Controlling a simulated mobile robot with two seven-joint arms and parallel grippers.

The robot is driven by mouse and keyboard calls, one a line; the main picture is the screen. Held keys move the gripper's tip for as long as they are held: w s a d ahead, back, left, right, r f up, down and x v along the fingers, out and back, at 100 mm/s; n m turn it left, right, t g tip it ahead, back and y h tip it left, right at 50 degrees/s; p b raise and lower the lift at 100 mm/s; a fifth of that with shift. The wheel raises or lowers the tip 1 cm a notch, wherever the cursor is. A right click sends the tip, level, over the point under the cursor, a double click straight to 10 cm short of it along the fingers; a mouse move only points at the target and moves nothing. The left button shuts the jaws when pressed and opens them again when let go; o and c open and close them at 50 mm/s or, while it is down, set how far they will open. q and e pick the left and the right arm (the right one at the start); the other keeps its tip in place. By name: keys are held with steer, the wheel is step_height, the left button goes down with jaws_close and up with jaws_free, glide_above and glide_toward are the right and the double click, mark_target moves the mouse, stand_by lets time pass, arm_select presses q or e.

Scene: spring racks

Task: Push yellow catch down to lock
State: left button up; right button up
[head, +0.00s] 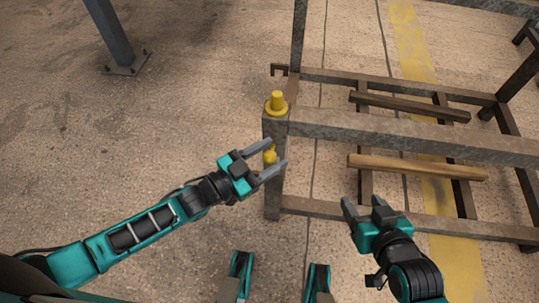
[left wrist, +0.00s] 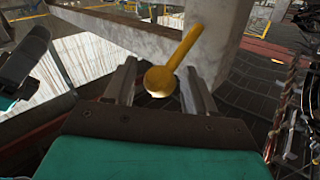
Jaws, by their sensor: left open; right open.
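The yellow catch (head: 270,155) is on the near post (head: 275,188) of the metal rack. In the left wrist view the yellow catch (left wrist: 172,62) is a lever with a round knob, tilted up to the right, with the knob between the fingers. My left gripper (head: 276,154) is open, its two fingers on either side of the catch. It also shows in the left wrist view (left wrist: 157,84). I cannot tell whether a finger touches the catch. My right gripper (head: 362,205) is open and empty, in front of the rack's lower rail.
A yellow cap with a peg (head: 277,102) stands on top of the post. A grey rail (head: 400,138) runs right from it. Wooden slats (head: 415,168) lie inside the rack. A dark column (head: 108,35) stands at the back left. The floor at left is clear.

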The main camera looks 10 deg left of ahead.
arm_select(q)
steer(key=shift+w+d, duration=0.1)
steer(key=shift+d, duration=0.05)
steer(key=shift+c, duration=0.2)
jaws_close()
stand_by(0.3)
